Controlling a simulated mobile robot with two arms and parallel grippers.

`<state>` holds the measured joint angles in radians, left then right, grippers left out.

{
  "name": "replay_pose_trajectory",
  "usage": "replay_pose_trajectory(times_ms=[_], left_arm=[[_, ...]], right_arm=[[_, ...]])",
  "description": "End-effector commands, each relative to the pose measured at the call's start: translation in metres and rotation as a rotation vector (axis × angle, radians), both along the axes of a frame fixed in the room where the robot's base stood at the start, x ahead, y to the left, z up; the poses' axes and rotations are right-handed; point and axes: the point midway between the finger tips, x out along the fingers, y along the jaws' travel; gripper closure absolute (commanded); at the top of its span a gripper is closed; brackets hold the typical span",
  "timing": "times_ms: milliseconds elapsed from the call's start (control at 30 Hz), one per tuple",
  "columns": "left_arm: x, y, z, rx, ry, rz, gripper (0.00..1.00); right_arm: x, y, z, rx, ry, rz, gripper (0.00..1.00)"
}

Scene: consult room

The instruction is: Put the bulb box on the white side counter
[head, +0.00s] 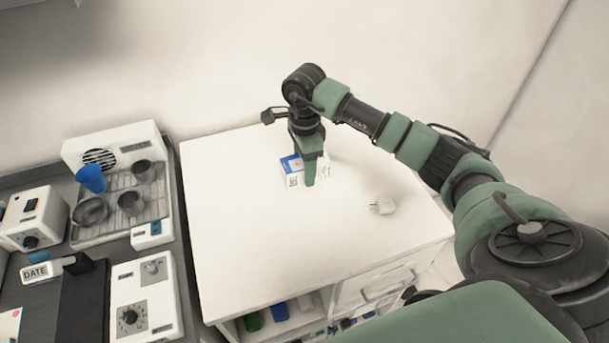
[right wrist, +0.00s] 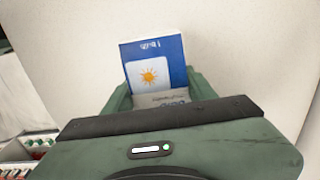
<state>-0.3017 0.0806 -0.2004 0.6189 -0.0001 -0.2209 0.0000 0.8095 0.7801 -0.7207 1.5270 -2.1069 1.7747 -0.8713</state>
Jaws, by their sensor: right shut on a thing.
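The bulb box (head: 292,172) is a small white and blue box with a sun picture. In the head view it is at or just above the top of the white side counter (head: 240,225), toward the back middle. I cannot tell for sure whether its base touches the counter. My right gripper (head: 309,172) points down and is shut on the box. In the right wrist view the box (right wrist: 155,65) sits between the green fingers, with its blue and white face showing; its lower part is hidden by the gripper. My left gripper is not in view.
A small white plug-like item (head: 382,206) lies on the counter to the right of the box. The rest of the counter top is clear. A dark bench at left holds a tray (head: 120,185) with cups and several white devices. Open shelves are under the counter.

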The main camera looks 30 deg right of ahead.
Motion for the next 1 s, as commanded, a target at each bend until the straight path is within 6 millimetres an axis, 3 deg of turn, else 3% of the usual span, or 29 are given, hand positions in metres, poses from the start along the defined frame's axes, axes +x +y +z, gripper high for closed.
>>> replay_pose_trajectory(times_ms=[133, 400, 767, 800, 867, 1000], left_arm=[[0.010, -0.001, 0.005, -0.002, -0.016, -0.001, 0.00], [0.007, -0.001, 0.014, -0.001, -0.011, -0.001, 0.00], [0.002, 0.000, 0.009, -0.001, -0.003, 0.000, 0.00], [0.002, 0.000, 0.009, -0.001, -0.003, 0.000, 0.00], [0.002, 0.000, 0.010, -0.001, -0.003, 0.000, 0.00], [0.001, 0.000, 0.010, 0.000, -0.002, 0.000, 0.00]], right_arm=[[0.000, 0.001, -0.011, 0.002, 0.003, 0.000, 0.84], [-0.001, 0.001, -0.046, 0.001, 0.002, 0.001, 0.84], [0.000, 0.000, -0.052, 0.000, 0.000, 0.001, 0.84], [0.000, 0.000, -0.052, 0.001, 0.000, 0.001, 0.41], [0.000, 0.000, -0.051, 0.001, 0.000, 0.001, 0.25], [0.000, 0.000, -0.051, 0.001, 0.000, 0.001, 0.22]])
